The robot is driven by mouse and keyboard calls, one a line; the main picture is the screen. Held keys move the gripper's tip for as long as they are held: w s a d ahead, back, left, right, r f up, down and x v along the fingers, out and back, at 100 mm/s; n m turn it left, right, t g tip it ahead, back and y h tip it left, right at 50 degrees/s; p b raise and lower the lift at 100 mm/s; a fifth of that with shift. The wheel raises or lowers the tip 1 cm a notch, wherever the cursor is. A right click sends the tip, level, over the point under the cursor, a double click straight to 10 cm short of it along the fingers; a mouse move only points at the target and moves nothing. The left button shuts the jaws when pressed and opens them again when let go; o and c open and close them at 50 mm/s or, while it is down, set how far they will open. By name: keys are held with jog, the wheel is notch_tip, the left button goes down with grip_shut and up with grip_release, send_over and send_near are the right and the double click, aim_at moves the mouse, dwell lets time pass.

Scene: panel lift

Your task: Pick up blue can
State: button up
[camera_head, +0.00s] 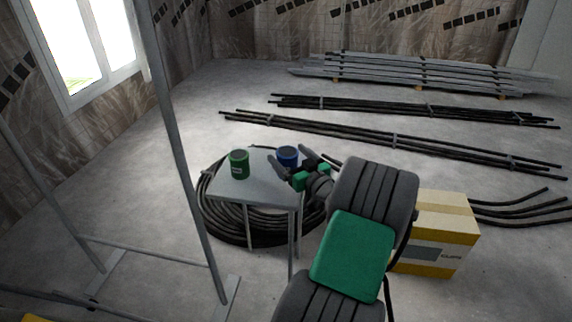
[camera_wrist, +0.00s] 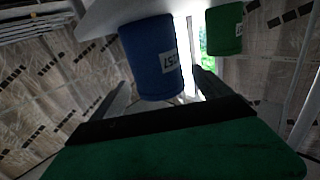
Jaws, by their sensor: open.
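The blue can (camera_head: 287,156) stands on a small grey table (camera_head: 252,187), toward its far right side. A green can (camera_head: 239,164) stands to its left on the same table. My gripper (camera_head: 291,160) is open at the table's right edge, close to the blue can. In the wrist view the blue can (camera_wrist: 151,58) appears upside down, ahead of and between the two spread fingers (camera_wrist: 160,85). The green can (camera_wrist: 224,30) is further right there, beyond the right finger. I cannot tell whether a finger touches the blue can.
A coil of black hose (camera_head: 222,222) lies on the floor around the table legs. A yellow and white box (camera_head: 437,235) stands to the right. A metal frame post (camera_head: 180,140) rises at left. Black pipes (camera_head: 390,138) and metal profiles (camera_head: 420,75) lie behind.

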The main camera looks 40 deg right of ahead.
jog(key=shift+w+d, duration=0.1)
jog(key=shift+w, duration=0.55)
jog(key=shift+c, duration=0.2)
jog(key=c, duration=1.7)
